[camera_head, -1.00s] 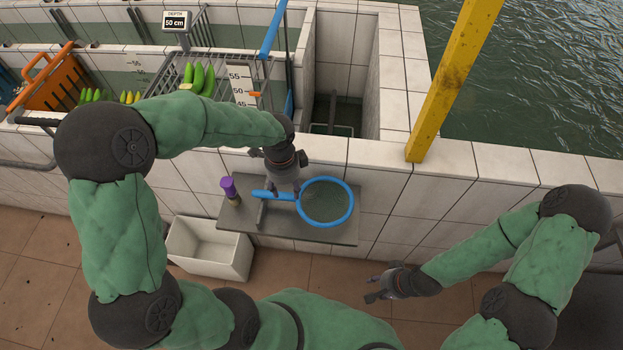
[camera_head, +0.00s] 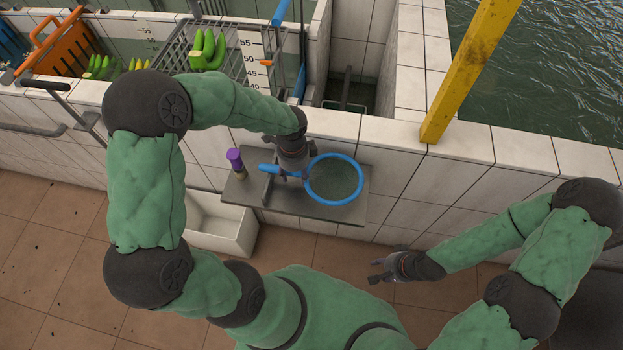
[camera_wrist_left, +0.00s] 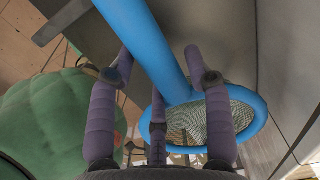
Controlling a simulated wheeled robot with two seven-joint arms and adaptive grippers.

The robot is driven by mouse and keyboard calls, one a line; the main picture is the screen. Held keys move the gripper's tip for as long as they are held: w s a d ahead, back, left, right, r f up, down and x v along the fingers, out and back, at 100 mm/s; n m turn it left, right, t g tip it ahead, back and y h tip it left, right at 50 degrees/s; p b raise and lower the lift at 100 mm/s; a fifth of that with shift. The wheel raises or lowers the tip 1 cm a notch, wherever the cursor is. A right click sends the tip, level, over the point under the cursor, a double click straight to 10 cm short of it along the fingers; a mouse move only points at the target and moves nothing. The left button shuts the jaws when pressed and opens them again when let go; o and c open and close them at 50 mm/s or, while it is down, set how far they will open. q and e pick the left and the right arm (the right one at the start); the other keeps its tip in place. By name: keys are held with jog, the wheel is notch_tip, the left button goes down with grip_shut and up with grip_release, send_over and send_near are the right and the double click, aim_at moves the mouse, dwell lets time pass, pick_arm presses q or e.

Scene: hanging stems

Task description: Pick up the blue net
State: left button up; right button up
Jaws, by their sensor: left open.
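The blue net (camera_head: 335,203) lies on a grey shelf (camera_head: 272,203) against the tiled wall, its round hoop to the right and its handle (camera_head: 266,168) to the left. My left gripper (camera_head: 292,175) is over the handle close to the hoop and hides part of it. In the left wrist view the open fingers (camera_wrist_left: 157,62) stand on both sides of the blue handle (camera_wrist_left: 140,30), with the hoop and mesh (camera_wrist_left: 200,122) beyond; I cannot tell whether they touch it. My right gripper (camera_head: 378,269) is open and empty, away from the shelf.
A purple-topped bottle (camera_head: 235,160) stands at the shelf's left end. A white bin (camera_head: 222,225) is on the floor below. A yellow post (camera_head: 468,75) rises at the right. An orange basket (camera_head: 52,55) and green bananas (camera_head: 208,50) are behind the wall.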

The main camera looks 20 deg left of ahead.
pick_arm(q)
jog(key=shift+f, duration=0.65)
jog(key=shift+c, duration=0.2)
grip_shut()
jog(key=shift+r, duration=0.15)
